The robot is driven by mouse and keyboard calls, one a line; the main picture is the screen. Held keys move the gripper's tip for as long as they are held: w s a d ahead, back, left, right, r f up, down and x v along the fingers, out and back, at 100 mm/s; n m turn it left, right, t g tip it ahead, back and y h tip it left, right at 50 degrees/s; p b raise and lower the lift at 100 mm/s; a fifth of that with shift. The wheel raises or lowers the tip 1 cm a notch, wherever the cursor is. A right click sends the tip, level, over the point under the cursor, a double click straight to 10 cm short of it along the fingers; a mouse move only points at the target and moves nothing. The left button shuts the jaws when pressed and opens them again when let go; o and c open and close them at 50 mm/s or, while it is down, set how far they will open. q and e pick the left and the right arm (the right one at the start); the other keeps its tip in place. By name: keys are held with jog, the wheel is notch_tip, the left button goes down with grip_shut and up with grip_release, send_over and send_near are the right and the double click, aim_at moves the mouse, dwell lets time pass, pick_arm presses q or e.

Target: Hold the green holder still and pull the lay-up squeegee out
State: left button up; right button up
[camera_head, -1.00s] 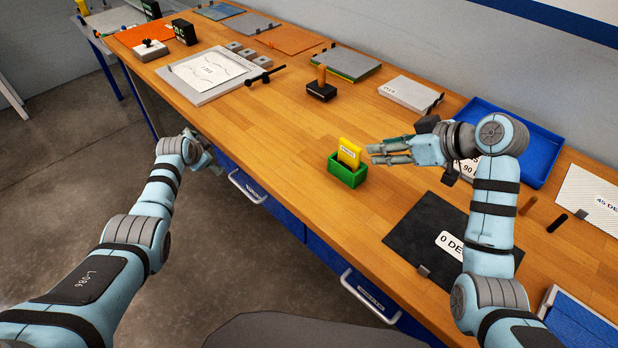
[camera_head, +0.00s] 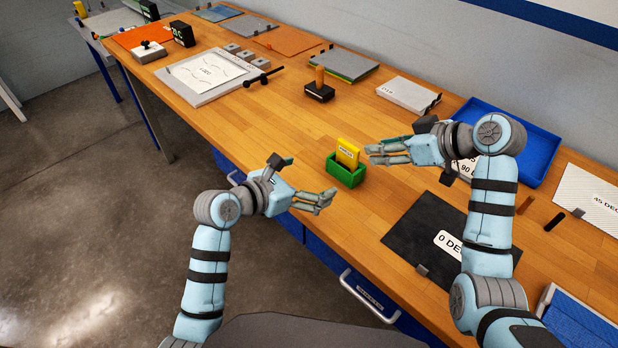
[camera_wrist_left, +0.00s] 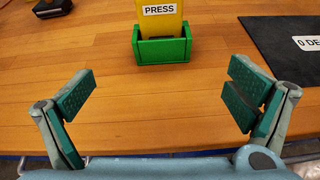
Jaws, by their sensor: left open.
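The green holder (camera_head: 346,172) stands on the wooden bench, with the yellow lay-up squeegee (camera_head: 347,153) upright in it. In the left wrist view the holder (camera_wrist_left: 161,50) and the squeegee (camera_wrist_left: 160,17), labelled PRESS, are straight ahead, beyond the fingertips. My left gripper (camera_head: 318,201) is at the bench's front edge, to the left of and nearer than the holder, apart from it. In the left wrist view its fingers (camera_wrist_left: 165,92) are spread wide with nothing between. My right gripper (camera_head: 388,154) is just right of the squeegee, pointing at it, with a gap between its fingers and no contact visible.
A black mat (camera_head: 425,235) marked 0 DEG lies right of the holder. A blue tray (camera_head: 545,150) is behind my right arm. A dark block with a wooden handle (camera_head: 319,90) stands further back. The bench around the holder is clear.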

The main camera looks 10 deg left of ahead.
aim_at(341, 168)
pick_arm(q)
jog(key=shift+s+d+f+n, duration=0.1)
jog(key=shift+d+n, duration=0.05)
jog(key=shift+n, duration=0.25)
jog(key=x, duration=1.4)
jog(key=c, duration=1.3)
jog(key=shift+o, duration=0.2)
